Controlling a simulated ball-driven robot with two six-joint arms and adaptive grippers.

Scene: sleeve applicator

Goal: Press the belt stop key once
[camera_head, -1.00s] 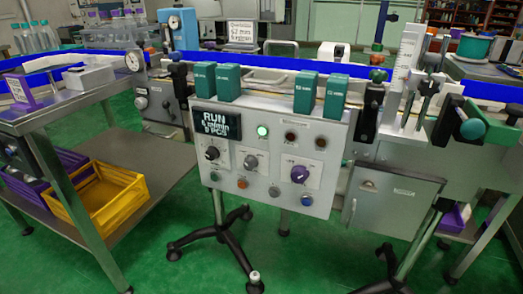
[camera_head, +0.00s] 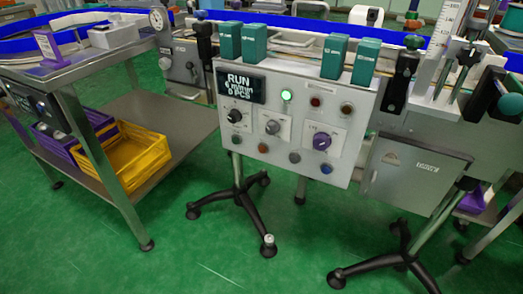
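The white control panel (camera_head: 290,130) stands upright on a tripod stand in the middle of the view. Its dark display (camera_head: 241,87) reads RUN, with smaller speed and piece-count lines below. A green lamp (camera_head: 287,96) is lit beside it; two other lamps look dark. A row of round keys runs along the bottom: a dark greenish one (camera_head: 237,139), a reddish-orange one (camera_head: 264,148), a grey-green one (camera_head: 294,157) and a blue one (camera_head: 326,168). The key labels are too small to read, so I cannot tell which is belt stop. Neither gripper shows.
A steel table (camera_head: 90,60) stands at left, with a yellow crate (camera_head: 135,155) on its lower shelf. Tripod feet (camera_head: 262,240) spread below the panel. A grey box (camera_head: 415,175) adjoins at right. Green boxes (camera_head: 254,42) line the panel top. The green floor in front is clear.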

